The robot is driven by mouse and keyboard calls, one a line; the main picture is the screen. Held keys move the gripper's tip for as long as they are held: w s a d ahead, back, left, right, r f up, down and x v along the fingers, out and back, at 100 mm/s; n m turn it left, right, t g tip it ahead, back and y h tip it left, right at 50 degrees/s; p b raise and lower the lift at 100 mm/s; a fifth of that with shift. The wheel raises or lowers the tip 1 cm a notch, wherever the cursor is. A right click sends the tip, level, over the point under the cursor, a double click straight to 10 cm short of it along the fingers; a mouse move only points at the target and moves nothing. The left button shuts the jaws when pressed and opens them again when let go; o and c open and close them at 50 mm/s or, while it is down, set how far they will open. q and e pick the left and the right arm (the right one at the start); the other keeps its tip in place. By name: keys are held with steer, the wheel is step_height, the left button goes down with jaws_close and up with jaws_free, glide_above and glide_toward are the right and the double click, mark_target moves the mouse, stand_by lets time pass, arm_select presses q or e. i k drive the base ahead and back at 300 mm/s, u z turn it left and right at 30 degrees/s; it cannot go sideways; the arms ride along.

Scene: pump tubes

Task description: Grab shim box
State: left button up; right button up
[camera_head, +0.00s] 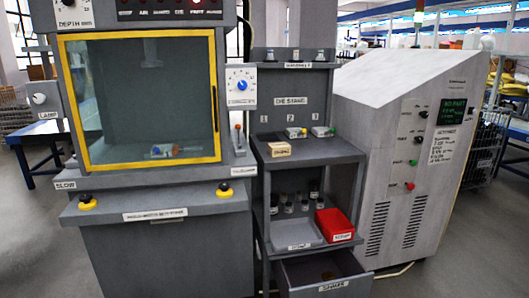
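A small tan box (280,149) with a label on its front sits at the left of the upper shelf of the grey die stand (316,148). The label is too small to read, so I cannot tell for certain that it is the shim box. A red open bin (334,223) stands at the right of the lower shelf, with a small label at its front. Neither of my grippers is in view.
A grey press (153,255) with a yellow-framed window stands left of the die stand, and a grey cabinet (400,150) stands close at its right. Below, an open drawer (320,275) sticks out. Small dark-capped bottles (288,206) stand beside the red bin.

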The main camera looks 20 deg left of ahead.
mark_target(280, 149)
steer(key=u, duration=0.75)
steer(key=i, duration=0.7)
steer(key=u, duration=0.7)
steer(key=i, duration=0.9)
steer(key=z, duration=0.35)
